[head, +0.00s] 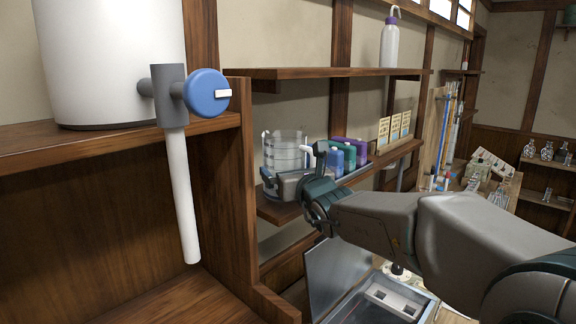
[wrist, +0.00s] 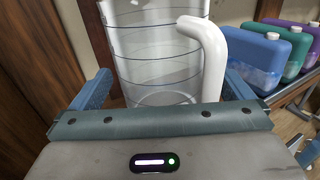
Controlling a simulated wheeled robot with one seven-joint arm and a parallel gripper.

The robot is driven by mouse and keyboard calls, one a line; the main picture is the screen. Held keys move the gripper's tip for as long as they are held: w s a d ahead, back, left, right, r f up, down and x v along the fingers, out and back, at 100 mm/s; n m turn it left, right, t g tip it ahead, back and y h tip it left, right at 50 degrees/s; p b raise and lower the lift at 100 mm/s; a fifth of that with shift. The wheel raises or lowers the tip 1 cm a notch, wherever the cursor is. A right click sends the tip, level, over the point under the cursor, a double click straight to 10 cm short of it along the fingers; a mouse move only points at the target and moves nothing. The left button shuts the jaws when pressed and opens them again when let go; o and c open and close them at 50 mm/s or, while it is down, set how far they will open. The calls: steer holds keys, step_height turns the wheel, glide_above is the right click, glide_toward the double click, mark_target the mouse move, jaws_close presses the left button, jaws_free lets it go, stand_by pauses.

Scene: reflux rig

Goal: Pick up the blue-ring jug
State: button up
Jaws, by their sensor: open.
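A clear jug (head: 285,147) with thin dark ring lines stands upright at the near end of the middle wall shelf; I cannot make out a clearly blue ring. In the wrist view the jug (wrist: 150,50) fills the upper middle, with its thick white handle (wrist: 212,60) on its right side. My gripper (wrist: 166,88) is open, with one blue finger to the left of the jug and the other to the right, beyond the handle. In the head view my gripper (head: 293,172) is at the jug's lower front. The jug's base is partly hidden by my gripper.
Blue, teal and purple bottles (head: 341,156) stand just right of the jug on the same shelf (head: 277,211). Yellow cards (head: 395,128) are farther along. An upper shelf (head: 340,72) runs above. A white tank (head: 115,60) with a blue-knobbed tap is at the left.

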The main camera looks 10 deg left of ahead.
mark_target(293, 152)
steer(key=shift+w+a, duration=0.3)
steer(key=shift+w, duration=0.15)
steer(key=shift+c, duration=0.3)
steer(key=c, duration=1)
steer(key=shift+r, duration=0.15)
steer(key=c, duration=0.4)
steer(key=shift+r, duration=0.25)
steer(key=shift+r+b, duration=0.35)
steer(key=shift+r, duration=1.2)
steer(key=shift+d+r, duration=0.1)
steer(key=shift+r, duration=0.25)
steer(key=shift+w+d+r+p, duration=0.75)
steer(key=shift+w+d+r, duration=0.3)
steer(key=shift+d, duration=0.55)
steer(key=shift+w+d+r+p, duration=0.8)
steer(key=shift+w+d+r, duration=0.3)
steer(key=shift+d, duration=0.45)
steer(key=shift+w+d+r+p, duration=0.85)
steer(key=shift+d+r, duration=0.35)
steer(key=shift+d, duration=0.4)
